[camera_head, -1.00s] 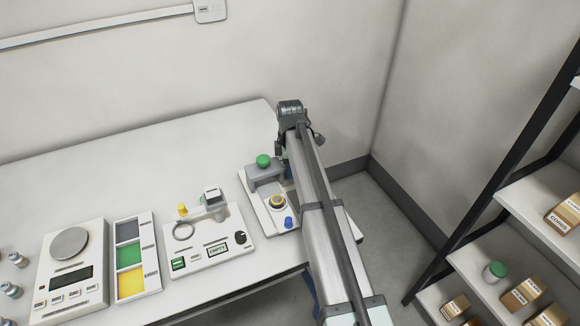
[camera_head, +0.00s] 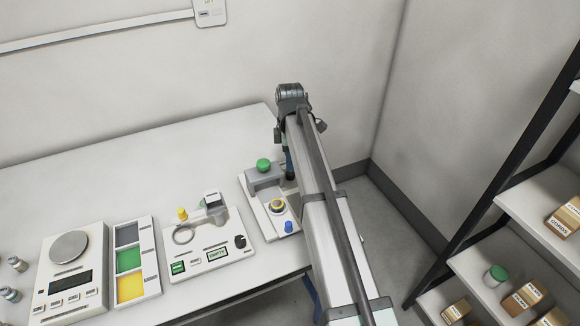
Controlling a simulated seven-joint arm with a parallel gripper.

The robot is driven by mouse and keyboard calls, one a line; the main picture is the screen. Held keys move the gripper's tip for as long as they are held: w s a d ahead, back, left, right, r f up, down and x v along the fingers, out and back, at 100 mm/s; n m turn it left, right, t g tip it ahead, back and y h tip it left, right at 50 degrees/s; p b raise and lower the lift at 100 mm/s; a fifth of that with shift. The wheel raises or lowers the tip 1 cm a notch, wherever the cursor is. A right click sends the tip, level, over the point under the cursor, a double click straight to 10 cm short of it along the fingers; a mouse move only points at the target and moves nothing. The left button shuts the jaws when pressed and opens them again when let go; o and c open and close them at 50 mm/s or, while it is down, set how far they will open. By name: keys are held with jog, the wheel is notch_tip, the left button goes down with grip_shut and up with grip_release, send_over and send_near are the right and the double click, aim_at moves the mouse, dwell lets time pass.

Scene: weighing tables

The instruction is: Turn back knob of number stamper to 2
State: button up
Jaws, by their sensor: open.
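The likely number stamper is the white device (camera_head: 259,204) at the table's right end, beside my arm. It has a green round knob (camera_head: 263,165) on a grey bridge (camera_head: 266,179) at its back, a yellow-ringed dial (camera_head: 277,206) in the middle and a blue knob (camera_head: 288,227) at its front. I cannot read any number on it. My gripper (camera_head: 290,174) hangs down at the back right of this device, close to the bridge and mostly hidden by my arm. It is open, and I see nothing held. Whether it touches the device is hidden.
A second white device (camera_head: 205,262) with a yellow knob and a display stands to the left. Further left are a tray with grey, green and yellow sections (camera_head: 148,262) and a scale (camera_head: 68,247). The back of the table (camera_head: 150,160) is clear. A shelf (camera_head: 500,255) stands right.

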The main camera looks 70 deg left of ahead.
aim_at(290, 173)
notch_tip(290, 173, up, 8)
jog(key=shift+f, duration=0.15)
dwell(0.6)
